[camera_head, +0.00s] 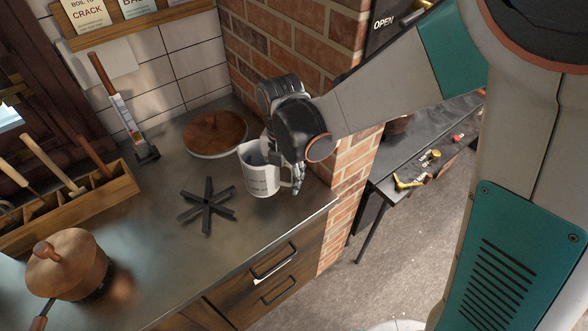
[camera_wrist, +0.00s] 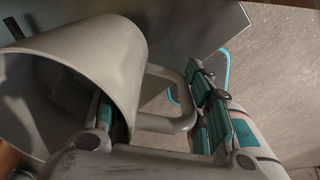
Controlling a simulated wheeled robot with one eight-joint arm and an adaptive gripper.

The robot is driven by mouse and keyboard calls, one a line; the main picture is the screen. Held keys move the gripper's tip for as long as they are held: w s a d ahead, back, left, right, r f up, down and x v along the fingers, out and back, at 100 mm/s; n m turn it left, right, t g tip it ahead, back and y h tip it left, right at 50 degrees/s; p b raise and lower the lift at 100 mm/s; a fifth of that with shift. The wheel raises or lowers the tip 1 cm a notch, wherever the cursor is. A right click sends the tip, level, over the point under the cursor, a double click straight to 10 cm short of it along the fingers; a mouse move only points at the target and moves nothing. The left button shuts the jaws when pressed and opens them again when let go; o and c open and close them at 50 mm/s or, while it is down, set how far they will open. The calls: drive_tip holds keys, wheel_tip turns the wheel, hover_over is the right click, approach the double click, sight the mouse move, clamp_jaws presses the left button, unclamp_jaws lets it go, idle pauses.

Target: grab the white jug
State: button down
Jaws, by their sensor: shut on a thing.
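The white jug (camera_head: 259,172) stands near the right end of the counter in the head view, with dark print on its side and its handle toward the right. My gripper (camera_head: 289,176) is at the jug's right side, over the handle side. In the wrist view the jug (camera_wrist: 100,62) fills the left, its open mouth facing the camera. My gripper (camera_wrist: 160,132) is shut on the jug, with one finger at the jug's wall and the other beyond the handle. The exact contact points are partly hidden.
A black star-shaped trivet (camera_head: 207,206) lies left of the jug. A round wooden lid (camera_head: 215,132) is behind it. A brick wall (camera_head: 290,45) stands close behind my gripper. A wooden-lidded pot (camera_head: 67,264) and a wooden tool rack (camera_head: 100,200) are at the left.

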drive_tip(key=s+a+p, duration=0.2)
drive_tip(key=s+a, duration=0.6)
drive_tip(key=a, duration=0.4)
idle(0.5)
drive_tip(key=shift+s+a, duration=0.15)
idle(2.7)
